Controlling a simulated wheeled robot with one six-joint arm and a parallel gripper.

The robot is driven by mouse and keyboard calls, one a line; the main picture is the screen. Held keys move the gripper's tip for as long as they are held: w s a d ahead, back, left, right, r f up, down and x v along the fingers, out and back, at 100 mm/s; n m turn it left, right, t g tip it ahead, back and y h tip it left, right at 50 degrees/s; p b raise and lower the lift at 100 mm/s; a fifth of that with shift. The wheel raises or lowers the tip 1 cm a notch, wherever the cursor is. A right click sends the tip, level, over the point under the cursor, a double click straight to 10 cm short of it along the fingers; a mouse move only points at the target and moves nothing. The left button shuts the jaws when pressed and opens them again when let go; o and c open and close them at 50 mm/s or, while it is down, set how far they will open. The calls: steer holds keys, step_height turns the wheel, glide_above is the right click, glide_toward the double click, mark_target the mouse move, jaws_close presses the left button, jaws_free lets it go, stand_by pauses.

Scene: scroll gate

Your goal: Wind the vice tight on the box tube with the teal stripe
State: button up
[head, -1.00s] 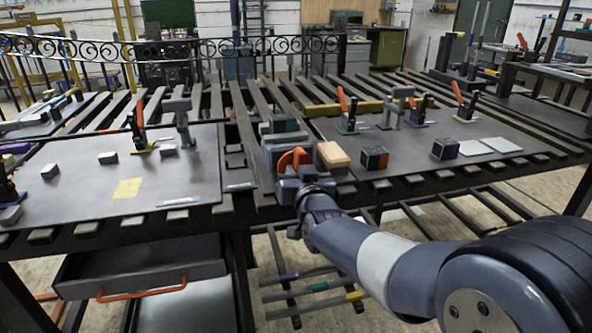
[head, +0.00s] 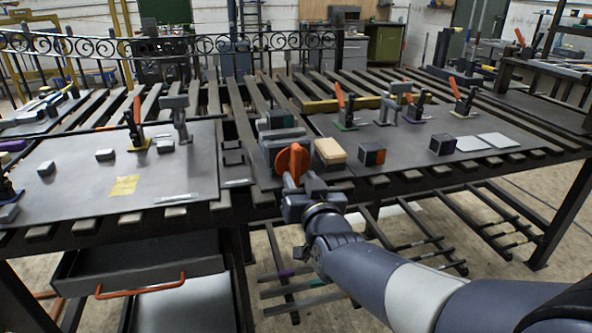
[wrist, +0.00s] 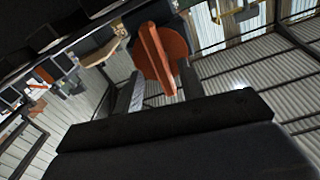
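The grey vice (head: 270,150) stands at the front edge of the bench, in the middle of the head view. Its orange handle (head: 293,162) faces me, and fills the upper middle of the wrist view as a disc with a raised bar (wrist: 157,55). My gripper (head: 308,188) is just in front of and below the handle. In the wrist view its two fingers (wrist: 162,88) stand apart on either side of the bar, with gaps showing. A grey piece with a teal face (head: 281,119) is at the vice's top; I cannot tell how tightly the jaws hold it.
A tan block (head: 329,152) and a dark cube with orange faces (head: 372,154) sit right of the vice. Toggle clamps with orange handles (head: 340,95) stand farther back. Striped tubes (head: 318,284) lie on a rack below. An open drawer (head: 140,272) is at lower left.

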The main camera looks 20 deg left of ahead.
mark_target(297, 173)
steer(key=shift+v, duration=2.1)
steer(key=shift+w, duration=0.1)
steer(key=x, duration=1)
steer(key=shift+w+a, duration=0.2)
steer(key=shift+w, duration=0.05)
steer(key=shift+f, duration=0.1)
